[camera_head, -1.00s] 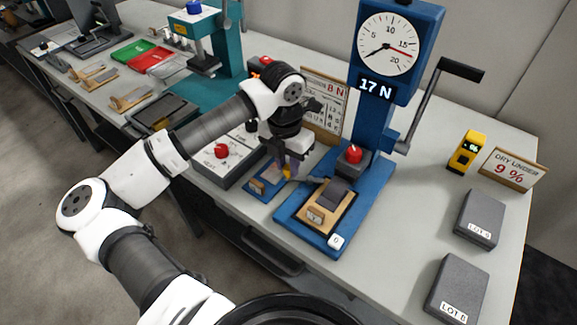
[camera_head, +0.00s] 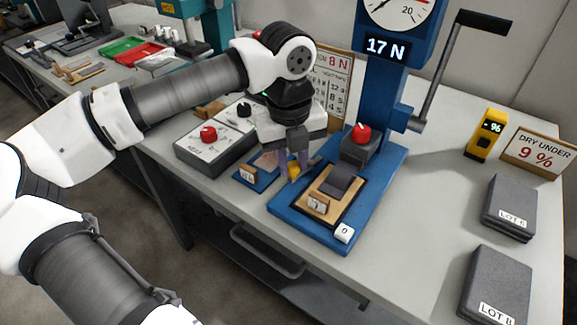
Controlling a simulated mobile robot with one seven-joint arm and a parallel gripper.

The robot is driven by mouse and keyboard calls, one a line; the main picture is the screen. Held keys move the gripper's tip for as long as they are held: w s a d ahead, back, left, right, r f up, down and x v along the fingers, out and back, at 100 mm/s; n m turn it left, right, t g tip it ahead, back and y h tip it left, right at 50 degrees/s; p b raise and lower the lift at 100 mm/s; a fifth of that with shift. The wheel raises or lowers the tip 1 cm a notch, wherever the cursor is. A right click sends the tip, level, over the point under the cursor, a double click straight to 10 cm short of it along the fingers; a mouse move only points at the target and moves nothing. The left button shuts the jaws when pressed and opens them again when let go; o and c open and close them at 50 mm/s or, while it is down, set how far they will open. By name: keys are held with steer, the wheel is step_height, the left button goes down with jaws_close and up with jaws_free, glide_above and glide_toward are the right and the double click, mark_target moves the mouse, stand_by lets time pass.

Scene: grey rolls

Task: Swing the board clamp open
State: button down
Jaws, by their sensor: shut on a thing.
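My gripper (camera_head: 297,160) points down between the small blue plate and the blue press stand. It is shut on a small yellow-orange piece (camera_head: 293,171), which looks like the handle of the board clamp. The fingers and the wrist hide most of the clamp. The small blue plate (camera_head: 247,180) carries a labelled wooden tag and lies left of the gripper. On the blue press base (camera_head: 290,206), just right of the gripper, lies a wooden board (camera_head: 319,205) with a dark grey roll (camera_head: 343,180) across it.
A red knob (camera_head: 361,133) on a grey block stands behind the board. The press column (camera_head: 378,95) with its crank lever (camera_head: 440,75) rises at the right. A control box (camera_head: 212,155) stands left. Grey lot boxes (camera_head: 510,205) and a yellow meter (camera_head: 484,135) are at the right.

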steer(key=shift+s+d+n+b, duration=0.25)
steer(key=shift+d+n+b, duration=0.1)
steer(key=shift+n+b, duration=0.55)
steer(key=c, duration=1.2)
jaws_free()
steer(key=shift+r, duration=0.15)
step_height(320, 180, up, 14)
steer(key=shift+s+a+f+p, duration=0.2)
steer(key=shift+s+a+p, duration=0.05)
steer(key=shift+p, duration=0.1)
